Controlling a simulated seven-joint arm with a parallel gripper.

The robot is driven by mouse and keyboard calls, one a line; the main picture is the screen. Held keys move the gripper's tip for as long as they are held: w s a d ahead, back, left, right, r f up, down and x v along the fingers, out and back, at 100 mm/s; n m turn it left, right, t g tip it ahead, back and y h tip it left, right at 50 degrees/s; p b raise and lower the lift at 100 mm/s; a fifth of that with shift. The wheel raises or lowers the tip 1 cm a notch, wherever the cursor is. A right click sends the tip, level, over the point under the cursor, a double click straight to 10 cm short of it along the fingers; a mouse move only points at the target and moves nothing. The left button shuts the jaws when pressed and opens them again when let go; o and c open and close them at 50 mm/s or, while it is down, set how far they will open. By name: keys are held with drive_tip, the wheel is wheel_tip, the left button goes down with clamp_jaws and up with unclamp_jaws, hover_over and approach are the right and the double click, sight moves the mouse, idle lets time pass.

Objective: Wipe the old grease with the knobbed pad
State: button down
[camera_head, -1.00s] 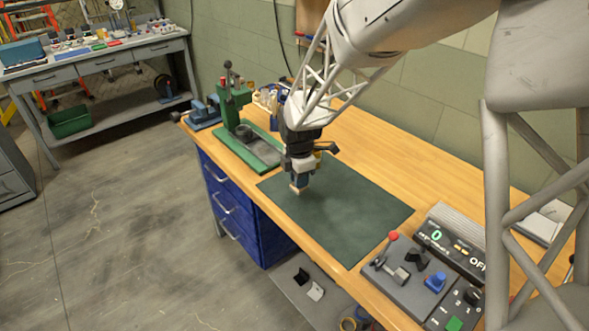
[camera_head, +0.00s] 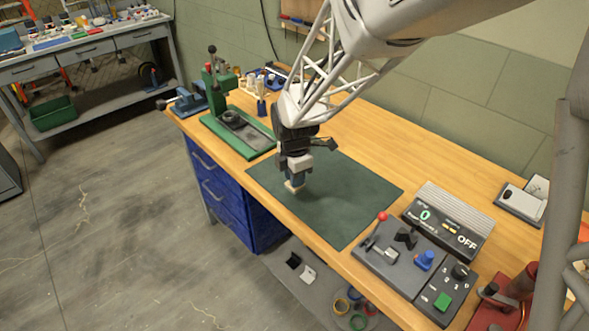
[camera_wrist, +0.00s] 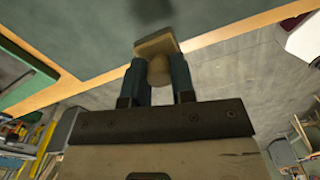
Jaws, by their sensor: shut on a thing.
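The knobbed pad (camera_wrist: 156,44) is a pale, wood-coloured block with a round knob. It shows at the top middle of the wrist view and as a small pale tip in the head view (camera_head: 293,187). My gripper (camera_wrist: 158,76) is shut on the knob, with a dark teal finger on each side. In the head view my gripper (camera_head: 296,177) points down over the left front part of the dark green mat (camera_head: 345,205). I cannot tell whether the pad touches the mat. A dark patch on the mat tops the wrist view; I cannot tell whether it is grease or shadow.
A green press (camera_head: 220,85) stands left of the mat. A grey control box (camera_head: 385,255) with levers and a display unit (camera_head: 447,225) stand to the right. A red tool (camera_head: 508,300) is at the lower right. Bare wooden bench top (camera_head: 370,135) lies behind the mat.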

drive_tip(key=c, duration=1.6)
unclamp_jaws()
drive_tip(key=shift+c, duration=0.9)
drive_tip(key=w+a+r, duration=0.2)
drive_tip(key=w+a, duration=0.7)
drive_tip(key=w, duration=0.5)
drive_tip(key=w+a+r, duration=0.2)
drive_tip(key=w+a, duration=0.7)
drive_tip(key=w, duration=0.6)
drive_tip(key=shift+r, duration=0.35)
drive_tip(key=shift+a, duration=0.1)
drive_tip(key=shift+f, duration=0.1)
